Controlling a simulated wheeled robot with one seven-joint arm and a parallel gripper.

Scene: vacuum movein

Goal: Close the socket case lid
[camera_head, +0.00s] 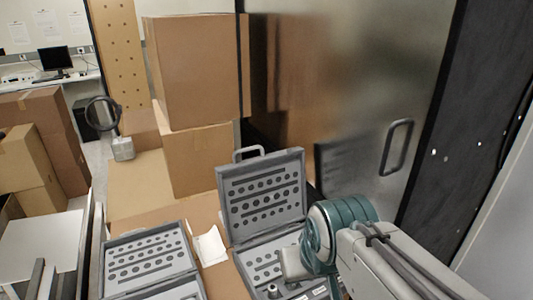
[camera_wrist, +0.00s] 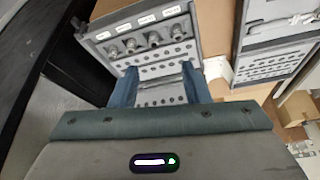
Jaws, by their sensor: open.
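A grey socket case stands open in the head view, its lid (camera_head: 262,192) raised upright with rows of dark holes and a handle on its top edge. Its base (camera_head: 262,266) lies below and is partly hidden by my arm. In the wrist view the case (camera_wrist: 168,20) shows several sockets and white labels. My gripper (camera_head: 292,264) is over the right part of the base in the head view. In the wrist view my gripper (camera_wrist: 160,88) is open, its two fingers apart with a holed grey panel visible between them. I cannot tell whether the fingers touch the case.
A second grey case (camera_head: 150,262) lies open at the lower left, also in the wrist view (camera_wrist: 278,48). Cardboard boxes (camera_head: 200,75) are stacked behind. A metal door (camera_head: 350,100) with a handle stands at the right, close behind the raised lid. A white paper (camera_head: 209,246) lies between the cases.

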